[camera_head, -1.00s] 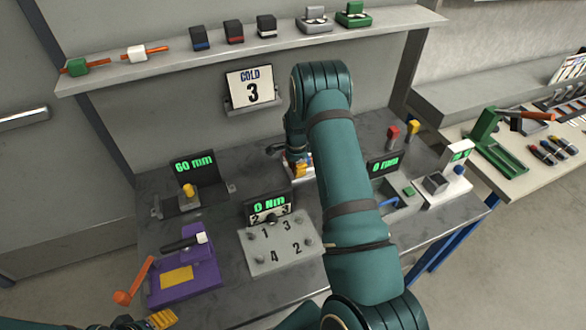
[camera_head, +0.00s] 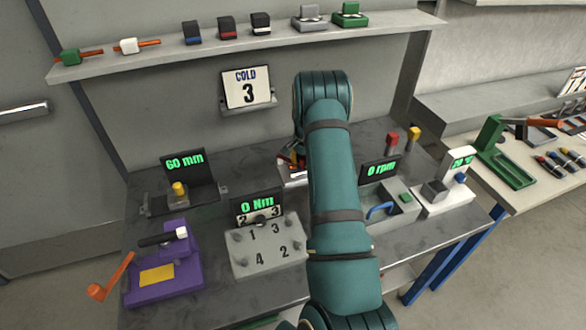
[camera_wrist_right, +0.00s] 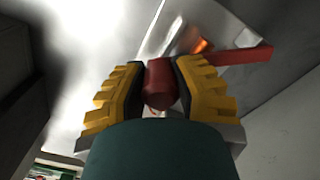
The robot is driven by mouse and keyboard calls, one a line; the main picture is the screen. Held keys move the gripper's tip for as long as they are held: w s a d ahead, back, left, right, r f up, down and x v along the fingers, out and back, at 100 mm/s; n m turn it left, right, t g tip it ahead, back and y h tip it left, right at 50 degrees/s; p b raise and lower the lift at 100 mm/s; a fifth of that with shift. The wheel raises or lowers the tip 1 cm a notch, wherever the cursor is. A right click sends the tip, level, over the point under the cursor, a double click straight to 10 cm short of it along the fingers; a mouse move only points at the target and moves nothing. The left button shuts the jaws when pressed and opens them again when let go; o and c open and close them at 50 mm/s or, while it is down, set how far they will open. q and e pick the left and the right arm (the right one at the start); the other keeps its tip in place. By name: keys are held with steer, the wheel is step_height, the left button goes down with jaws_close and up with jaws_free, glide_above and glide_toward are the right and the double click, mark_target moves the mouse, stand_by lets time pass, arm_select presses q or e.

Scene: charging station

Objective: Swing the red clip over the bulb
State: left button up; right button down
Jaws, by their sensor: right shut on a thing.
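The red clip (camera_wrist_right: 159,84) is between the yellow-padded fingers of my right gripper (camera_wrist_right: 160,92) in the right wrist view, and the fingers are shut on it. A red bar (camera_wrist_right: 235,58) extends to the right past the fingers. A small orange glow, apparently the bulb (camera_wrist_right: 202,46), shows beyond the clip on a pale plate. The bar passes close to the glow, but I cannot tell whether it lies over it. In the head view my right forearm hides most of this spot, with a bit of red (camera_head: 297,157) beside it. My left gripper is not in view.
On the bench, a purple fixture (camera_head: 165,270) with an orange crank and a numbered grey block (camera_head: 268,245) stand left of my right arm. A grey unit with a blue handle (camera_head: 380,210) stands right of it. A shelf (camera_head: 170,62) runs behind.

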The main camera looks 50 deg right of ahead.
steer(key=shift+d+n+b, duration=0.4)
steer(key=shift+d+n, duration=0.35)
steer(key=shift+n, duration=0.05)
steer(key=shift+w, duration=0.1)
steer(key=c, duration=0.7)
jaws_free()
step_height(320, 180, up, 12)
steer(key=shift+f, duration=0.1)
